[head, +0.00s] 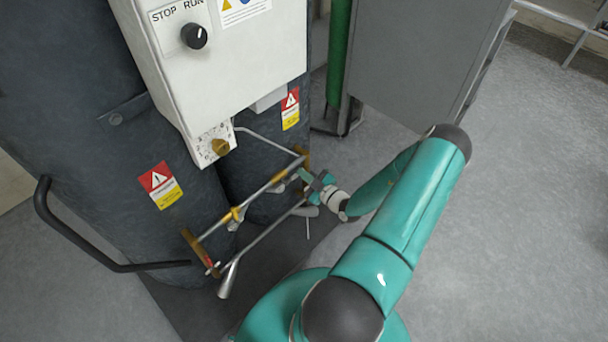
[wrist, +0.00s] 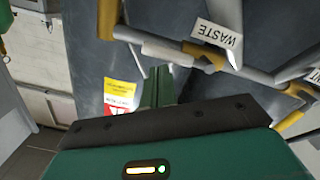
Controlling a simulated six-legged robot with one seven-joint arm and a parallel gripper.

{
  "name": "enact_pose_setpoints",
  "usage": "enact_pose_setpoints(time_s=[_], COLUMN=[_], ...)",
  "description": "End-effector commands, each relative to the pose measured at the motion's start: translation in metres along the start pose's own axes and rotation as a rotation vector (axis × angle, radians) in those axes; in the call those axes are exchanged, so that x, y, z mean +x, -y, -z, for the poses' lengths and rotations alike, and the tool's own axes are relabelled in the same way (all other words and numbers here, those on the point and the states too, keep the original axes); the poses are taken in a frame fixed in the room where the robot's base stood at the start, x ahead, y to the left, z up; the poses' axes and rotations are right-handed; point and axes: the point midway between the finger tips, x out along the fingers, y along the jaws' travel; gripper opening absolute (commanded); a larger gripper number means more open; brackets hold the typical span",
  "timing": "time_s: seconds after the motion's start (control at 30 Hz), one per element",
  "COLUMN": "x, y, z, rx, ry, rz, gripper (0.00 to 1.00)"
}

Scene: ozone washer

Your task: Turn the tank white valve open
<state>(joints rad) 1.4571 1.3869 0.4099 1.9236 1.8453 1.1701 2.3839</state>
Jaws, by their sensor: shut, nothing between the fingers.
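My gripper (head: 303,178) is at the right end of the brass-and-grey pipe frame in front of the dark tanks. In the wrist view its green fingers (wrist: 157,78) are together with nothing between them. Just beyond the fingertips in that view is a whitish-grey valve lever (wrist: 168,50) on the pipework; I cannot tell whether the fingers touch it. A pale lever (head: 307,210) also shows just below my gripper in the head view. Which of the pale levers is the tank valve is not readable here.
A white tag reading WASTE (wrist: 217,35) hangs on the pipes. A white control box (head: 225,70) with a STOP/RUN knob (head: 194,36) is above. A black bent handle (head: 85,238) sticks out at left. Open floor (head: 530,200) lies right.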

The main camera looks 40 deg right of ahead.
Motion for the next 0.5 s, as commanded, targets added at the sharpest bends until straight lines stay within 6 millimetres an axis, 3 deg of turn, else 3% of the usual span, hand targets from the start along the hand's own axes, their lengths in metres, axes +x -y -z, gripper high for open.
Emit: enact_pose_setpoints(time_s=[0.17,0.3,0.5], x=[0.001,0.000,-0.045], y=[-0.005,-0.014,-0.014], z=[0.014,0.040,0.037], rx=[-0.002,-0.003,0.000], ry=[-0.002,-0.007,-0.004], rz=[0.004,0.009,0.009], gripper=[0.00,0.00,0.00])
